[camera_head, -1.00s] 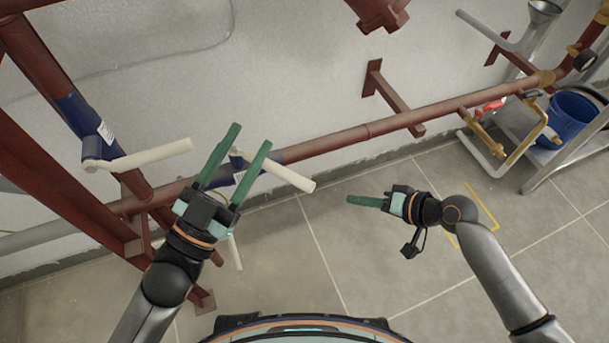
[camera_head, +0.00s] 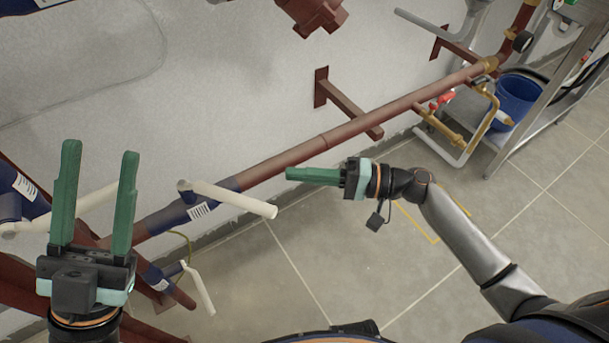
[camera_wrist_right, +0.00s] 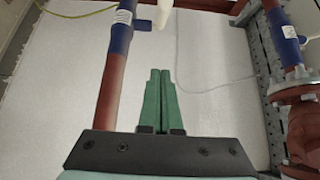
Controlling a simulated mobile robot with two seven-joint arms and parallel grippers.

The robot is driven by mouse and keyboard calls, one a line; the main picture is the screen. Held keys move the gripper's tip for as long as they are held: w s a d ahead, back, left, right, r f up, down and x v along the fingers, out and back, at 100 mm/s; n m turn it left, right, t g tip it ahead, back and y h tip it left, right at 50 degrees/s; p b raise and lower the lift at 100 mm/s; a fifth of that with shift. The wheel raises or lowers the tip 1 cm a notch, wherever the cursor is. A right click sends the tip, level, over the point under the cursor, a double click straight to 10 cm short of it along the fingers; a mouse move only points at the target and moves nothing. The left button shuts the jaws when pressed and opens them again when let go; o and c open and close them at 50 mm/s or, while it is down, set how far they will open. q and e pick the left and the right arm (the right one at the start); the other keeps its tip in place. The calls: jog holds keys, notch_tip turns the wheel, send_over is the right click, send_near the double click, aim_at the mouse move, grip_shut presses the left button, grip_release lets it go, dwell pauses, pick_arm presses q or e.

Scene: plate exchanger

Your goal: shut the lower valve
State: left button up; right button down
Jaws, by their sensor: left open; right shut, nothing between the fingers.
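A valve with a cream lever (camera_head: 238,200) sits on a blue section (camera_head: 200,210) of the low sloping pipe. Below it, a smaller cream lever (camera_head: 198,288) hangs by a blue fitting (camera_head: 158,280). I cannot tell which is the lower valve. My left gripper (camera_head: 100,150) is open and empty, left of both levers, partly covering another cream lever (camera_head: 92,199). My right gripper (camera_head: 289,174) is shut and empty, right of and apart from the first lever's end. In the right wrist view its shut fingers (camera_wrist_right: 160,95) stand beside a pipe with a cream lever (camera_wrist_right: 162,12).
A blue bucket (camera_head: 515,98) and a metal stand (camera_head: 545,85) are at the right. The tiled floor (camera_head: 330,240) is clear in the middle.

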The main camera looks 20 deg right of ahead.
aim_at(224, 197)
jog(key=s+a, duration=0.1)
jog(key=a, duration=0.7)
pick_arm(q)
jog(key=shift+r, duration=0.1)
pick_arm(e)
jog(key=shift+s+a, duration=0.15)
pick_arm(q)
jog(key=shift+d+r+h, duration=0.1)
jog(key=shift+d+h, duration=0.05)
jog(key=shift+h, duration=0.25)
pick_arm(e)
jog(key=shift+s+m+t, duration=0.2)
jog(key=shift+m+t, duration=0.1)
jog(key=shift+t, duration=0.2)
